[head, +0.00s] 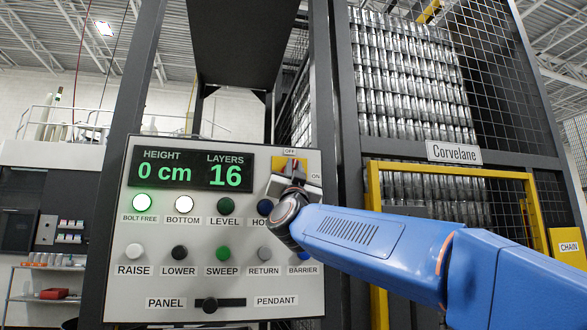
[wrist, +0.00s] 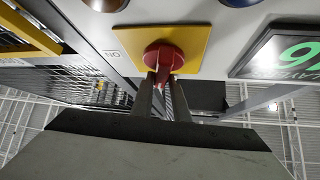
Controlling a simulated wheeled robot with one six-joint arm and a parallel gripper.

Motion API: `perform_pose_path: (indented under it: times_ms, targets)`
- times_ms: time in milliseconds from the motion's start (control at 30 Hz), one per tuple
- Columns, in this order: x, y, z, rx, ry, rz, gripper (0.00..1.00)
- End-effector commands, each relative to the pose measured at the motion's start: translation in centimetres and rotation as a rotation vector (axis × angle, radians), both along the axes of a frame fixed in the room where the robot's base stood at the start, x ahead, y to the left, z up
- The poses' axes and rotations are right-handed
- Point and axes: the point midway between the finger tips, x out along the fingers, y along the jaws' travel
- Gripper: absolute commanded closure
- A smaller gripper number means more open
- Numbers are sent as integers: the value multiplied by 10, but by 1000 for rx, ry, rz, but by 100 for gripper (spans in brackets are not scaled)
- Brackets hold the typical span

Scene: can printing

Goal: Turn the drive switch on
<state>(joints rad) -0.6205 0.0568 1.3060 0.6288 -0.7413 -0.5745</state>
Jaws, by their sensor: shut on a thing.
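The drive switch (wrist: 163,57) is a red rotary handle on a square yellow plate (wrist: 185,47). In the head view the plate sits at the upper right of the control panel (head: 135,240), with OFF above it and ON to its right. The handle is largely hidden there by my gripper (head: 291,175). In the wrist view, which is upside down, my gripper (wrist: 163,93) has a finger on either side of the handle and is shut on it. The handle points toward the plate's OFF side.
A display (head: 190,168) reads 0 cm and 16 layers. Several buttons lie below it; the bolt free (head: 142,202) and bottom (head: 183,203) lamps are lit.

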Motion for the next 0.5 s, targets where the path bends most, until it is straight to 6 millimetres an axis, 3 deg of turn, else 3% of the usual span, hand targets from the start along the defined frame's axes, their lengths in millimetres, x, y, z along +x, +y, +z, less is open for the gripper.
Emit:
perform_pose_path:
  times_ms: [500]
  targets:
    - [3, 0, -5, 469, 140, 3, 100]
